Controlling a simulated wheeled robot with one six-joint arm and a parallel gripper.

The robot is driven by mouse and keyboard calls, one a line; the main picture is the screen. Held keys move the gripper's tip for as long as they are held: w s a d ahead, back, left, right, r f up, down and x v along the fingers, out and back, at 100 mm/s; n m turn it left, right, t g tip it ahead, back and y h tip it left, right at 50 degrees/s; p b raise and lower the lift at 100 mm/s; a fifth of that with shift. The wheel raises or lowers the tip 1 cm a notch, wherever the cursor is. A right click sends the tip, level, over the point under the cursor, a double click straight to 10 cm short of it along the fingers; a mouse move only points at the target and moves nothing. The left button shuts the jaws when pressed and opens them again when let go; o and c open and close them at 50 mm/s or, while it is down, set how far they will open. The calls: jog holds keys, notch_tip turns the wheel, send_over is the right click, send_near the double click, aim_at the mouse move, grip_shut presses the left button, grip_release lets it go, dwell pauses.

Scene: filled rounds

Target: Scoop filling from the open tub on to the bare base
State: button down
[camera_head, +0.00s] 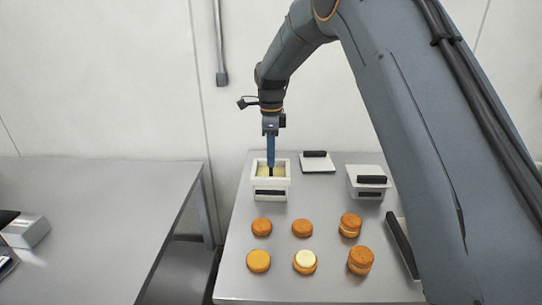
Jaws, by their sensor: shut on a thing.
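The open tub (282,188) is a white box with a dark front label, at the back left of the table; pale yellow filling (262,170) shows inside. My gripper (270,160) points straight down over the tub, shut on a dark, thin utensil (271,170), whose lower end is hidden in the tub. A bare orange base (258,261) lies at the front left. Beside it a round (305,259) carries pale filling on top. Two plain orange rounds (261,227) (302,229) lie behind them. Two stacked rounds (350,225) (360,261) stand at the right.
A white lid with a black handle (317,163) lies right of the open tub. A second white tub (367,190) with its lid on stands farther right. A long black-handled item (402,246) is partly hidden by my arm. Another table (90,220) stands at left, across a gap.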

jog(key=shift+r, duration=0.1)
jog(key=shift+r+p, duration=2.2)
jog(key=shift+r, duration=2)
